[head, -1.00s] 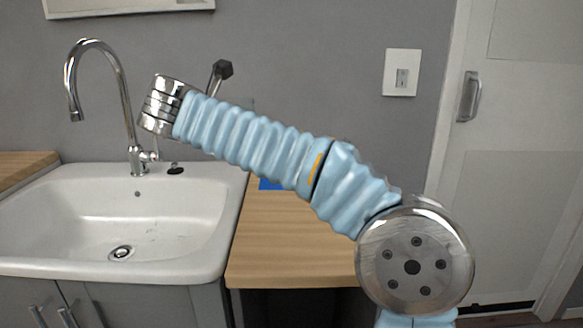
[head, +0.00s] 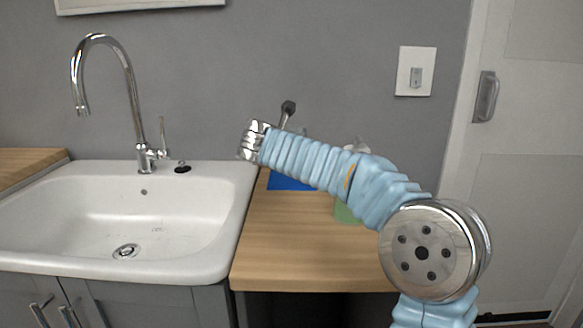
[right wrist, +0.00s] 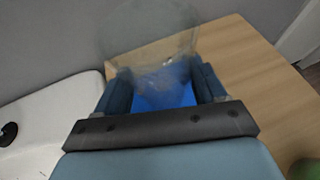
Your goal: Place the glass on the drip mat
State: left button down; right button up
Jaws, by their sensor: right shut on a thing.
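A clear glass (right wrist: 150,38) is held between the two dark fingers of my right gripper (right wrist: 163,82) in the right wrist view. A blue drip mat (right wrist: 160,98) shows through and below the glass. In the head view the blue mat (head: 289,183) lies on the wooden counter right of the sink, partly covered by my right arm. The arm passes above it, and the glass is hard to make out there. I cannot tell whether the glass touches the mat. My left gripper is not in view.
The white sink (head: 120,220) with a chrome tap (head: 135,110) is left of the wooden counter (head: 290,245). A green item (head: 346,213) sits on the counter, partly behind my arm; its edge shows in the right wrist view (right wrist: 305,168). The counter's front is clear.

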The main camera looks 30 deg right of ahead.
jog(key=shift+f, duration=1.55)
jog(key=shift+f+b, duration=0.15)
jog(key=shift+b, duration=0.2)
jog(key=o, duration=1.2)
jog(key=shift+r, duration=0.25)
jog(key=v, duration=1.2)
jog(key=shift+f, duration=0.1)
